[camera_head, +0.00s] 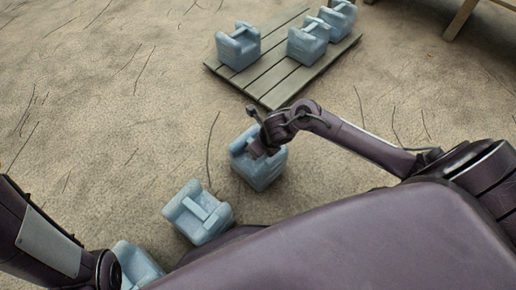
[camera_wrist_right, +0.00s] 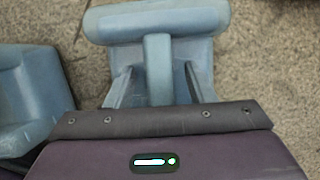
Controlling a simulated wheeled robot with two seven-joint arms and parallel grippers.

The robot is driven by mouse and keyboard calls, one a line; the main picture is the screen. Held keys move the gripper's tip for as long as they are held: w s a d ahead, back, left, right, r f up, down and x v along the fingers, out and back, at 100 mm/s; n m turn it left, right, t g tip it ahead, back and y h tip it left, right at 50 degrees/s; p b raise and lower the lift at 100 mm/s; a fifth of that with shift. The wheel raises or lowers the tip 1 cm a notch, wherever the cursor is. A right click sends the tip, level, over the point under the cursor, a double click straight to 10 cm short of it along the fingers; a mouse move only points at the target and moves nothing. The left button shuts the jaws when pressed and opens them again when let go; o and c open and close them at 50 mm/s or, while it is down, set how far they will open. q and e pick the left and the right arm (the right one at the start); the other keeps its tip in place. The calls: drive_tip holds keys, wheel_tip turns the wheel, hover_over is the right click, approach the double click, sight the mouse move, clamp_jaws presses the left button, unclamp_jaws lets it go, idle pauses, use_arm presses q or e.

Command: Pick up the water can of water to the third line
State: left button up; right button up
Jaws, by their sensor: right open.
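A light blue water can (camera_head: 258,172) stands on the ground under my right gripper (camera_head: 259,147). In the right wrist view, the can (camera_wrist_right: 155,24) has a handle bar (camera_wrist_right: 157,70) running between my right gripper's two open fingers (camera_wrist_right: 158,78). One finger is on each side of the bar, with gaps visible. Two more blue cans stand on the ground, one in the middle (camera_head: 198,212) and one close to my body (camera_head: 137,264), partly hidden by my body. My left arm shows at the lower left, but its gripper is not visible.
A grey wooden pallet (camera_head: 270,88) lies farther off with a can on its left (camera_head: 238,47), one toward its right (camera_head: 308,43) and one at its far corner (camera_head: 338,16). Wooden legs (camera_head: 461,18) stand at the top right. Cracked sandy ground at left is clear.

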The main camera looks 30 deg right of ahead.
clamp_jaws()
idle(0.3)
idle(1.1)
drive_tip(key=shift+w+r, duration=0.25)
